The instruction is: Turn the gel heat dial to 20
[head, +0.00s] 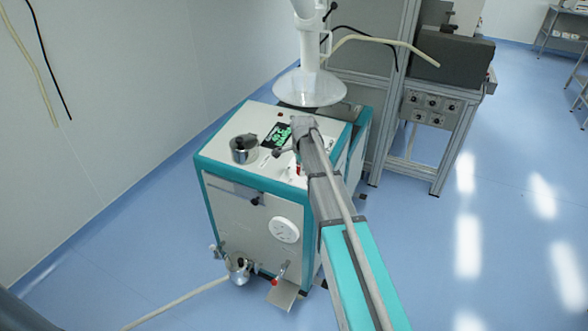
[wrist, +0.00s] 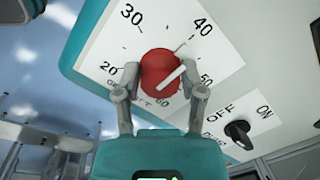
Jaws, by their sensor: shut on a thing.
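The round red dial (wrist: 158,66) sits on a white panel (wrist: 100,45) in the wrist view. Printed numbers from 20 at the left, over 30 and 40 at the top, to 50 at the right surround it. Its white pointer line slants up and right, roughly between 40 and 50. My gripper (wrist: 160,80) is shut on the dial, one finger on each side. The fingers and the gripper body hide part of the label below it. In the head view, my gripper (head: 287,152) is over the top of the teal-edged machine (head: 235,215); the dial is hard to make out there.
A black OFF/ON switch (wrist: 238,131) is close to the right finger in the wrist view. In the head view, a metal pot (head: 243,150) and a green display (head: 277,136) are left of my gripper.

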